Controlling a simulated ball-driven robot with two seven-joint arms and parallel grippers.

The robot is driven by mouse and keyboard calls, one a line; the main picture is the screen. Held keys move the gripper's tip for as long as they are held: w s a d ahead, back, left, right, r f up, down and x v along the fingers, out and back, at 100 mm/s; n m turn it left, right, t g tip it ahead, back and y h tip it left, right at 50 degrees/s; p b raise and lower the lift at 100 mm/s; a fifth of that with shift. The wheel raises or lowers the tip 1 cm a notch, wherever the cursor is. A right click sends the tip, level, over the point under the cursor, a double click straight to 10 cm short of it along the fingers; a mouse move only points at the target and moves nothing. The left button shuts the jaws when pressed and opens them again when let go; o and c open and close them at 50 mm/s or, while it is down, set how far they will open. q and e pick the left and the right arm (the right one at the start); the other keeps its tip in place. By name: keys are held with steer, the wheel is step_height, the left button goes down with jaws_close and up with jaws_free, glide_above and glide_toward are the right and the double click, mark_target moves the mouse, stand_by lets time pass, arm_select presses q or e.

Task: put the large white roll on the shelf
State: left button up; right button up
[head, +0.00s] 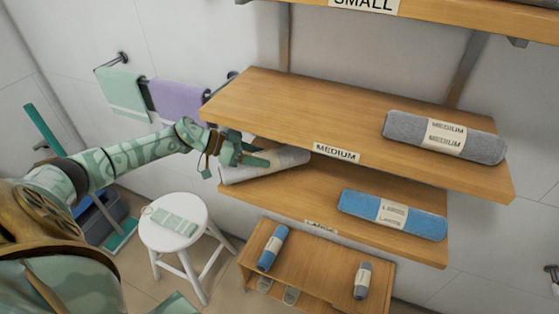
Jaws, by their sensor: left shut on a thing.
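The large white roll (262,166) is at the left end of the gap between the MEDIUM shelf (290,105) and the lower LARGE shelf (300,205). My left gripper (240,155) is shut on it, near the left edge of the MEDIUM shelf. The roll lies slanted, its right end higher in the picture and partly under the MEDIUM shelf board. Its left end sticks out near the LARGE shelf's left edge. I cannot tell whether the roll touches the board. My right gripper is not in view.
A blue roll (365,206) lies on the right of the LARGE shelf, and a grey roll (405,128) on the MEDIUM shelf. The LARGE shelf is bare between the rolls. A white stool (158,236), a low wooden bench (310,262) and towels on rails (178,102) stand around.

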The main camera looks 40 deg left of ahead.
mark_target(273, 154)
arm_select(q)
steer(key=shift+w+d+r, duration=0.1)
steer(key=shift+w+d, duration=0.45)
steer(key=shift+d, duration=0.1)
steer(key=shift+w+d+b, duration=0.4)
steer(key=shift+w+d, duration=0.7)
steer(key=shift+d, duration=0.1)
steer(key=shift+w+d+f+b, duration=0.15)
steer(key=shift+f+b, duration=0.2)
steer(key=shift+f, duration=0.6)
steer(key=shift+r, duration=0.15)
steer(key=o, duration=1.2)
